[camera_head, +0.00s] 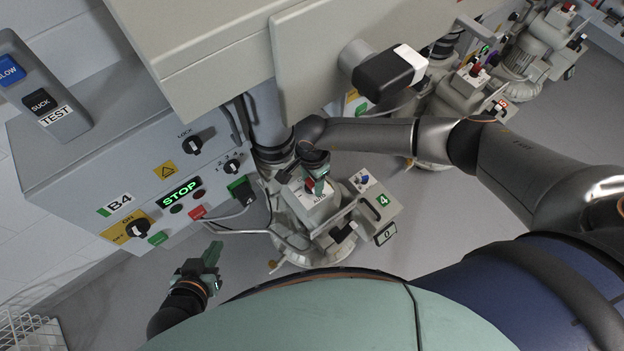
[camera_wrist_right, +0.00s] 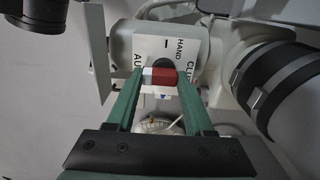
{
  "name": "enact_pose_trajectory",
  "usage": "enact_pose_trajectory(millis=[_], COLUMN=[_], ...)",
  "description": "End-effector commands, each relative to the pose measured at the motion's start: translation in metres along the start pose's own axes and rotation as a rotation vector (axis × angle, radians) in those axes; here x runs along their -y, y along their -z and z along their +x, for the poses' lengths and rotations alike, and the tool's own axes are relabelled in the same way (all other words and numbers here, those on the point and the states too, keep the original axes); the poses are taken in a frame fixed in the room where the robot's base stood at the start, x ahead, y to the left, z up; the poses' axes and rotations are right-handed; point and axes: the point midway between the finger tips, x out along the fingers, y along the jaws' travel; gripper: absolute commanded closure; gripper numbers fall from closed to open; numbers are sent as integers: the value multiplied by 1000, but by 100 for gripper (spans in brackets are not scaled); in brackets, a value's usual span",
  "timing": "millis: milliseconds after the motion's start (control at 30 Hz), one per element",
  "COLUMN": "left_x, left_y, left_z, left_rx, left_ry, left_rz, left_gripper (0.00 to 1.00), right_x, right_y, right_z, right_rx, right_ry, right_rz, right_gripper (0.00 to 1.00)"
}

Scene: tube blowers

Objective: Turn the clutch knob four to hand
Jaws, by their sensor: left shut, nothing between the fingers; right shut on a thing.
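Clutch knob four is the red and white knob (camera_wrist_right: 160,76) on the white plate (camera_wrist_right: 180,47) marked HAND and AUTO in the right wrist view. My right gripper (camera_wrist_right: 158,82) has its two green fingers on either side of the knob and is shut on it. The knob's bar lies crosswise, its red end to the right and white end to the left. In the head view the right gripper (camera_head: 318,178) is at the knob on blower unit 4 (camera_head: 297,237), and partly hides it. My left gripper (camera_head: 212,254) is shut and empty, low at the left.
The B4 control cabinet (camera_head: 105,165) stands left of the unit, with a green STOP display (camera_head: 180,191). A grey box (camera_head: 215,55) hangs above. A black box with a white end (camera_head: 385,80) juts out over my right arm. More blower units (camera_head: 460,95) stand behind. Open floor lies below the cabinet.

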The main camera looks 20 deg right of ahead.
Motion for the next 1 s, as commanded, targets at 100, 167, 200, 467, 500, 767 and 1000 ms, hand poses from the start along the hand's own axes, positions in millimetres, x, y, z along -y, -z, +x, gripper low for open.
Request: enact_pose_trajectory(millis=[100, 167, 200, 467, 500, 767, 1000], left_x=[0, 0, 0, 0, 0, 0, 0], left_y=[-2, -3, -4, -6, -6, -6, -5], left_z=[0, -1, -1, -2, -2, -2, -3], left_rx=[3, 6, 7, 12, 12, 12, 12], left_ry=[0, 0, 0, 0, 0, 1, 1], left_rz=[0, -1, -1, -1, -1, -1, -1], left_gripper=[100, 100, 100, 100, 100, 100, 100], right_x=[0, 0, 0, 0, 0, 0, 0], right_y=[0, 0, 0, 0, 0, 0, -1], right_z=[0, 0, 0, 0, 0, 0, -1], right_rx=[0, 0, 0, 0, 0, 0, -1], right_ry=[0, 0, 0, 0, 0, 0, -1], right_rz=[0, 0, 0, 3, 6, 84, 262], right_gripper=[75, 82, 86, 100, 100, 100, 100])
